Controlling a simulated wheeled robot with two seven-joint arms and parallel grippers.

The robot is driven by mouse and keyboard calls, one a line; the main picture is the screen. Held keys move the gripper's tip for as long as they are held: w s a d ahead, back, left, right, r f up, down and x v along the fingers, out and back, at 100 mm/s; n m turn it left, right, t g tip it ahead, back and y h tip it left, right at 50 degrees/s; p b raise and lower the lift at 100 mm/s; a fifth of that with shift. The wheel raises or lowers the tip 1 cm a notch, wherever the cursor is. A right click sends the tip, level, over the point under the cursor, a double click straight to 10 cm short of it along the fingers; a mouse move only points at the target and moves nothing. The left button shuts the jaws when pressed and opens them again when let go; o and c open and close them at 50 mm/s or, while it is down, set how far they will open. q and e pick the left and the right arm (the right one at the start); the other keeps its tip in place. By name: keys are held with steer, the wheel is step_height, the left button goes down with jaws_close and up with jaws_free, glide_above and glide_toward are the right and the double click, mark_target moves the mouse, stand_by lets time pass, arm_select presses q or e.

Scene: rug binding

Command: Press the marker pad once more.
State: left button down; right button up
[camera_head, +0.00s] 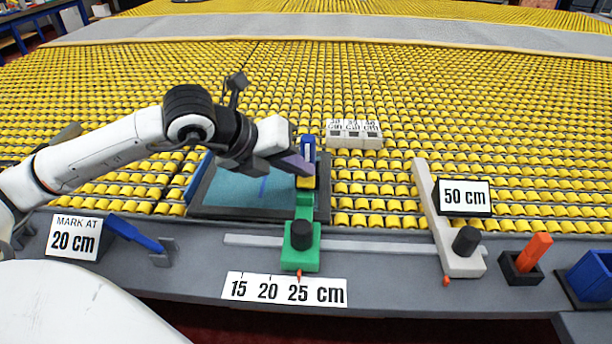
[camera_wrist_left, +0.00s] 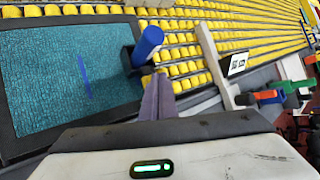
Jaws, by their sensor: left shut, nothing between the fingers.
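The green slider (camera_head: 303,235) with a black knob stands on the front rail, its red pointer by the 25 on the scale (camera_head: 284,289). At its far end is an upright blue marker (camera_head: 308,150) in a dark holder, with a small yellow pad (camera_head: 306,183) in front. The marker also shows in the left wrist view (camera_wrist_left: 147,44). My left gripper (camera_head: 303,168) is shut and empty, its tips just above or at the yellow pad; contact is unclear. The teal rug (camera_head: 231,190) bears one blue line (camera_head: 263,188), also seen in the left wrist view (camera_wrist_left: 84,74). My right gripper is out of view.
A sign (camera_head: 74,236) reads "MARK AT 20 cm". A blue-handled tool (camera_head: 135,234) lies left on the grey rail. A white stop (camera_head: 447,222) with a 50 cm label, an orange block in a black holder (camera_head: 522,262) and a blue bin (camera_head: 592,274) stand right. Yellow rollers fill the bed behind.

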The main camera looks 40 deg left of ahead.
arm_select(q)
steer(key=shift+r, duration=0.5)
steer(key=shift+r+p, duration=1.6)
steer(key=shift+r, duration=1)
steer(key=shift+f, duration=0.1)
